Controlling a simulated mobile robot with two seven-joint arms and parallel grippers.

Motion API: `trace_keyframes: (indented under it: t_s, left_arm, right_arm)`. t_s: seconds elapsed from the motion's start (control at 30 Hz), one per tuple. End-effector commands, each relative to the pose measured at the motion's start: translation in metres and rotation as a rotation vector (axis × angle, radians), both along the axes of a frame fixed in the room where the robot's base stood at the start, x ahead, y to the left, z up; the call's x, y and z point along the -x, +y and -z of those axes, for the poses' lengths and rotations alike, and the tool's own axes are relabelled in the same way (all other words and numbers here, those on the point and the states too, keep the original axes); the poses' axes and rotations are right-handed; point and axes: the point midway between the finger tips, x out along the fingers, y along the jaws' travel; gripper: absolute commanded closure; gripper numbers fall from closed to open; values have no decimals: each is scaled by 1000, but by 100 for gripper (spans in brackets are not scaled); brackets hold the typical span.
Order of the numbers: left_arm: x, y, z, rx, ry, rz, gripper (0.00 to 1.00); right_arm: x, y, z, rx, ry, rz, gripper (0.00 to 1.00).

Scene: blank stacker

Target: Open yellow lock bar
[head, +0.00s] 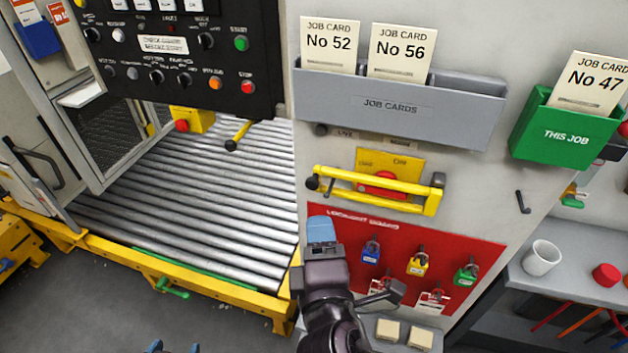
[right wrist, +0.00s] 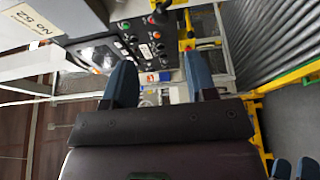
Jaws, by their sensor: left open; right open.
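The yellow lock bar (head: 345,175) runs across the front of a red switch handle (head: 385,183) on the grey cabinet. It has a black knob at its left end and meets a yellow bracket and a dark catch at the right. My right gripper (head: 322,230) is just below the bar's left end, apart from it, with blue fingertips pointing up. In the right wrist view its two fingers (right wrist: 158,82) stand apart with nothing between them. My left gripper (head: 175,348) shows only its blue fingertips at the bottom edge, open and away from the bar.
A red lockout board (head: 335,218) with blue, yellow and green padlocks hangs below the bar. A grey job card holder (head: 475,115) and a green holder (head: 540,145) are above it. A roller conveyor (head: 200,190) lies left. A black hook (head: 522,202) sticks out right.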

Motion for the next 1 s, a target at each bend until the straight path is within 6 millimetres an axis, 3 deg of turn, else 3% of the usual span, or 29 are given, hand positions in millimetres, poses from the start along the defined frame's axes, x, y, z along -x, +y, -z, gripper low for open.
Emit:
trace_keyframes:
  t_s: [0.17, 0.7, 1.0]
  left_arm:
    - [8, 2, 2, -4, 15, -3, 28]
    - [-3, 1, -13, -3, -13, 2, 28]
    - [-3, 1, -12, -3, -11, 3, 28]
  right_arm:
    - [-14, 1, -1, 6, -3, 0, 48]
    - [-94, 8, 0, 4, -1, -2, 48]
    - [-107, 9, 0, 1, 1, -2, 48]
